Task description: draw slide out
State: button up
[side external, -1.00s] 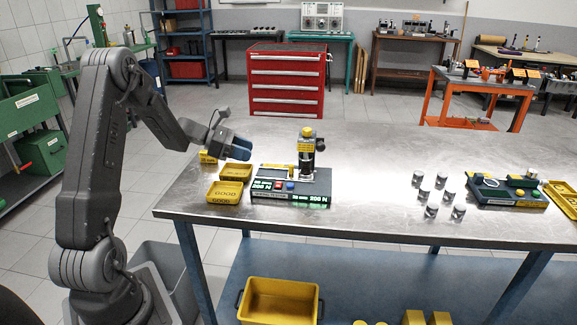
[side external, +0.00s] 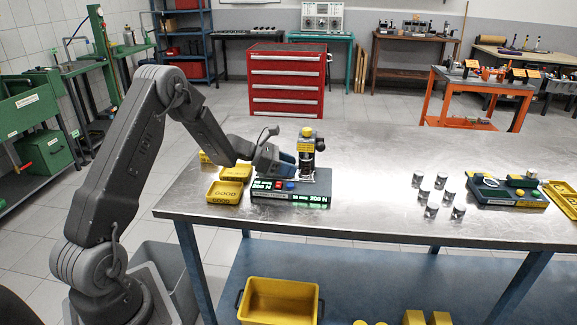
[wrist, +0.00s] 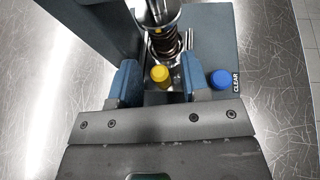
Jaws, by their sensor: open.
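A dark test station (side external: 318,189) stands on the bench, with lit green readouts on its front and red and blue buttons on top. An upright post with a yellow cap (side external: 307,132) rises at its back. In the wrist view a coil spring (wrist: 165,40) stands at the post, with a yellow knob (wrist: 160,73) in front of it. I take the knob to be on the slide; the slide itself is mostly hidden. My gripper (side external: 289,165) is low beside the post. In the wrist view the open jaws (wrist: 158,78) have the yellow knob between them, with gaps on both sides.
A blue CLEAR button (wrist: 221,79) is just right of the right finger. Yellow trays (side external: 225,192) marked GOOD sit left of the station. Several metal cylinders (side external: 431,211) stand to the right, then another fixture (side external: 506,191). The bench (side external: 380,200) between is clear.

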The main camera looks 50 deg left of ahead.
jog(key=shift+c, duration=0.4)
grip_shut()
